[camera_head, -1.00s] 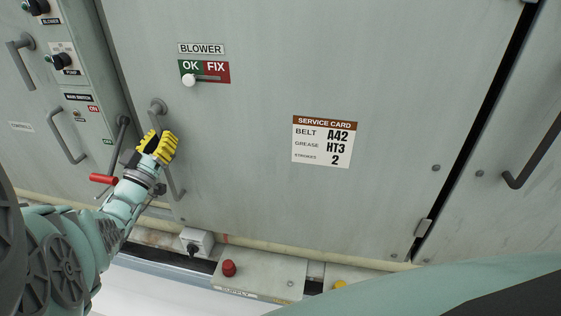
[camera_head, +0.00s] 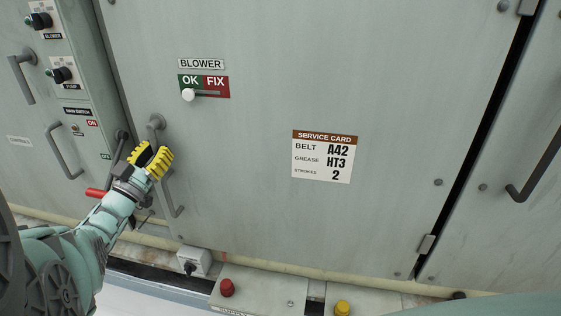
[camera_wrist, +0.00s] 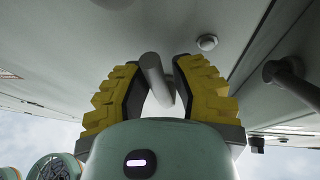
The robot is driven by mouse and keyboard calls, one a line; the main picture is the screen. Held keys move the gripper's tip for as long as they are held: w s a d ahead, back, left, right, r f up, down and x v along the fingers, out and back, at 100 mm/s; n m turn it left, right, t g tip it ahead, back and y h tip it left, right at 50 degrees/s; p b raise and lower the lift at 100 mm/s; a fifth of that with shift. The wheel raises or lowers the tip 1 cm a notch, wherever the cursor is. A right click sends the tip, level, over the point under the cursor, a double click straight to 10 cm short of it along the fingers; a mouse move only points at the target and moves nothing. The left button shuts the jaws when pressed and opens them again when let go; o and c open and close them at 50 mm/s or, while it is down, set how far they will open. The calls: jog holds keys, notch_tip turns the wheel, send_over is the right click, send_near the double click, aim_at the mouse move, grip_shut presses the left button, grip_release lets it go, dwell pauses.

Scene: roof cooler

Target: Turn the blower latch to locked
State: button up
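My gripper has yellow ribbed fingers that stand apart. In the wrist view, a grey rod (camera_wrist: 154,72) lies between the two fingers (camera_wrist: 156,85), closer to the left one; I cannot tell whether it touches. The BLOWER label (camera_head: 201,64) is above, with an OK/FIX plate (camera_head: 216,88) whose white slider knob (camera_head: 188,95) is at the OK side.
Left are a switch panel (camera_head: 62,75), another door handle (camera_head: 64,150) and a red-gripped lever (camera_head: 97,192) close to my wrist. A service card (camera_head: 323,158) is on the door. Below are a grey rotary switch (camera_head: 192,262), a red button (camera_head: 227,288) and a yellow one (camera_head: 342,307).

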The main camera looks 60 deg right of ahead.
jog(key=o, duration=0.3)
jog(key=shift+f, duration=0.1)
jog(key=shift+a, duration=0.1)
jog(key=v, duration=1.2)
